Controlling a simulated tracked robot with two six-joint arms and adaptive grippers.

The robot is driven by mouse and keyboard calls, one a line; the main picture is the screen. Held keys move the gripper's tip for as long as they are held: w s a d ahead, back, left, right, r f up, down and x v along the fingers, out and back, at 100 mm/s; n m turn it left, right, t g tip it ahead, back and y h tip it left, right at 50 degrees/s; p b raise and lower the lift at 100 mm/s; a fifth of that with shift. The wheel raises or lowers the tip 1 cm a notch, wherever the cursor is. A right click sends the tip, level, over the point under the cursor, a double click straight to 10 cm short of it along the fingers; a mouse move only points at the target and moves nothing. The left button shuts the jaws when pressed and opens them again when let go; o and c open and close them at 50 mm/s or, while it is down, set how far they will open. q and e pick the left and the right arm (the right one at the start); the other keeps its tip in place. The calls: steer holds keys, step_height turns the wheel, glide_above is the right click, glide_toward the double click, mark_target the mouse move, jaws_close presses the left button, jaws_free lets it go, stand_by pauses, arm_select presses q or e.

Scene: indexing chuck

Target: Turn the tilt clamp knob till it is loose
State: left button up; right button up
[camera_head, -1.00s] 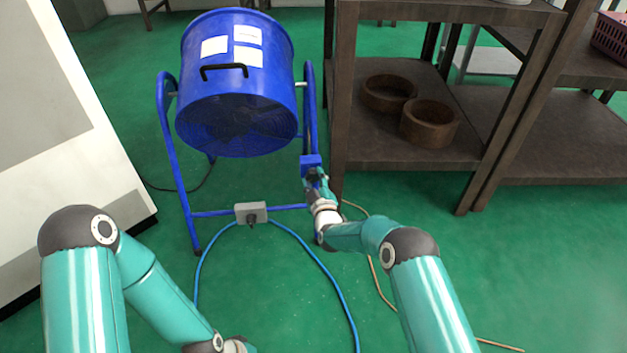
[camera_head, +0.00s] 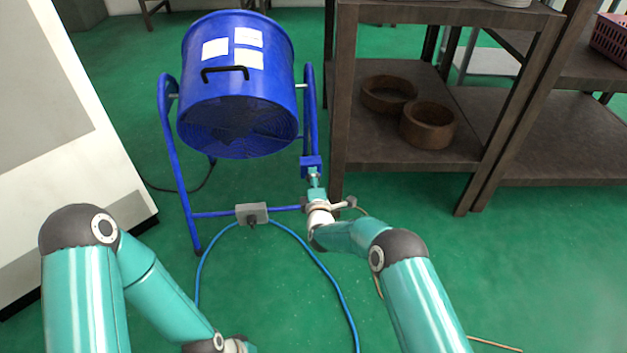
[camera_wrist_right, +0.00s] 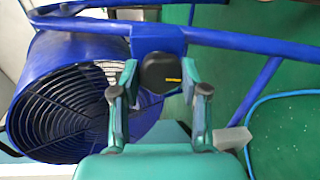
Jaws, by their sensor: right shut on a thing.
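The blue drum fan (camera_head: 236,95) hangs in a blue tube stand. A blue clamp block (camera_head: 311,161) sits on the stand's right upright and also shows in the right wrist view (camera_wrist_right: 158,40). The tilt clamp knob (camera_wrist_right: 160,72) is black with a small yellow mark, in front of that block. My right gripper (camera_wrist_right: 160,78) is shut on the knob, one finger on each side. In the head view my right gripper (camera_head: 314,182) is just below the block, and the knob is mostly hidden.
A brown shelf rack (camera_head: 400,150) with two wooden rings stands close right of the clamp. A grey box (camera_head: 252,213) with a blue cable (camera_head: 330,275) is on the stand's lower bar. A white cabinet (camera_head: 70,150) is at left.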

steer(key=n, duration=0.3)
steer(key=a+n, duration=0.1)
steer(key=shift+s+f+n+h, duration=0.25)
steer(key=shift+f+n+h, duration=0.05)
steer(key=shift+f, duration=0.05)
stand_by(0.4)
steer(key=o, duration=1.1)
steer(key=shift+d, duration=0.1)
steer(key=shift+w+d+r, duration=0.15)
steer(key=shift+d, duration=0.05)
steer(key=s, duration=0.8)
steer(key=s+r, duration=0.1)
steer(key=s, duration=0.3)
steer(key=shift+d, duration=0.25)
